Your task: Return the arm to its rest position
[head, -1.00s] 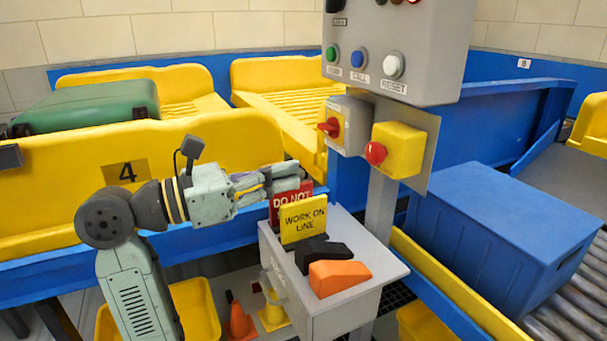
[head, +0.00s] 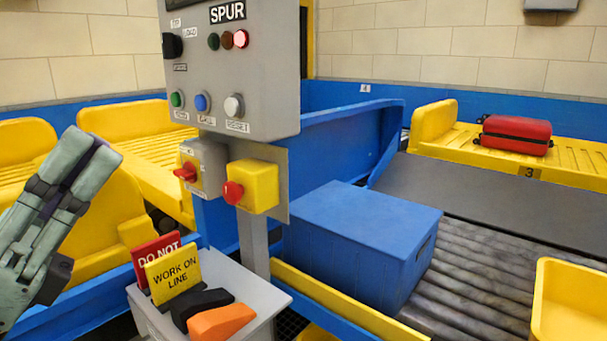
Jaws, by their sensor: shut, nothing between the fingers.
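My gripper (head: 97,150) is at the left edge of the head view, pointing up and to the right. Its pale green fingers are shut and hold nothing. It is in front of the yellow trays and to the left of the control panel, touching nothing that I can see. The rest of my arm is out of the frame.
The grey control panel (head: 235,75) stands on a post at centre left, with a red knob on a yellow box (head: 258,187). Below is a grey stand (head: 262,297) with signs. A blue crate (head: 350,240) sits on rollers. A red suitcase (head: 515,135) lies on a yellow tray (head: 432,122).

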